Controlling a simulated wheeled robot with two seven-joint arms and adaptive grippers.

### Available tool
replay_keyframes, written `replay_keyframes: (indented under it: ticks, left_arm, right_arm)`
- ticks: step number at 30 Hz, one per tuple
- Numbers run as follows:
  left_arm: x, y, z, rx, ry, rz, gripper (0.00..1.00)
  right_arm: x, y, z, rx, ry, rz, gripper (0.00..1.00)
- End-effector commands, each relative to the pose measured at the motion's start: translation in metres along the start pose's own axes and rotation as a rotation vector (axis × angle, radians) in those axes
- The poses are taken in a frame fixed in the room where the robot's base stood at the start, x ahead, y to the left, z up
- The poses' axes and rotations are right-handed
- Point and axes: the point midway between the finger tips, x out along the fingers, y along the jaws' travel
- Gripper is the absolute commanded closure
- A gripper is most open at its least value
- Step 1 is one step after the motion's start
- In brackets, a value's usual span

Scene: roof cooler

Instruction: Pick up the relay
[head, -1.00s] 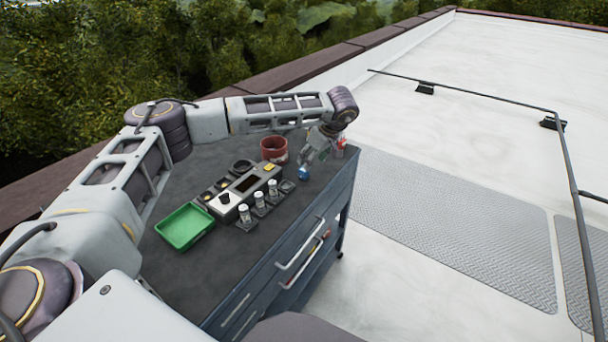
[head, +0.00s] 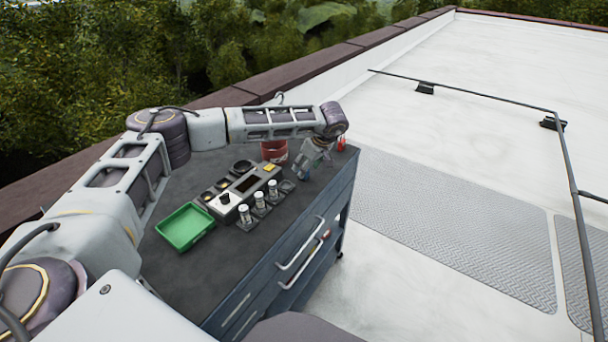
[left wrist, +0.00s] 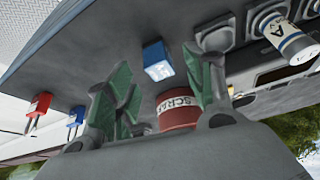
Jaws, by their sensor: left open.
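The relay appears to be the small blue block with a pale label, standing on the dark bench top. It shows in the left wrist view (left wrist: 158,60), between and beyond my fingertips. In the head view it is largely hidden by my left gripper (head: 310,165), which is over the far right part of the bench. In the left wrist view my left gripper (left wrist: 160,75) is open with its green-padded fingers apart, and nothing is held. I cannot tell whether the fingers reach to either side of the block. My right gripper is not in view.
A red scrap pot (left wrist: 178,110) and red (left wrist: 38,105) and blue (left wrist: 76,117) padlock-like items are near the gripper. A grey tester (head: 240,187), several labelled cylinders (head: 259,199) in holders and a green tray (head: 185,227) stand left. The bench front is clear.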

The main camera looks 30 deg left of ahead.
Motion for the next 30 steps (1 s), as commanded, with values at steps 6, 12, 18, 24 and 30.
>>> replay_keyframes:
  ticks: [6,12,18,24,30]
  left_arm:
    - [0.021,0.0,0.0,0.0,-0.001,-0.001,0.47]
    - [0.024,0.0,0.0,0.0,0.0,-0.001,0.47]
    - [0.024,0.0,0.0,0.0,0.0,0.0,0.47]
    - [0.024,0.0,0.0,0.0,0.0,0.0,0.54]
    - [0.024,0.0,0.0,0.0,0.0,0.0,0.8]
  right_arm:
    - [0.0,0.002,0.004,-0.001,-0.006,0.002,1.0]
    - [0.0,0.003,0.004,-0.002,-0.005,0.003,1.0]
    - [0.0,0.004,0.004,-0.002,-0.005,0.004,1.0]
    - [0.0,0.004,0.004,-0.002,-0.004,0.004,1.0]
    - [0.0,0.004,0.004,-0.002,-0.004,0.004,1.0]
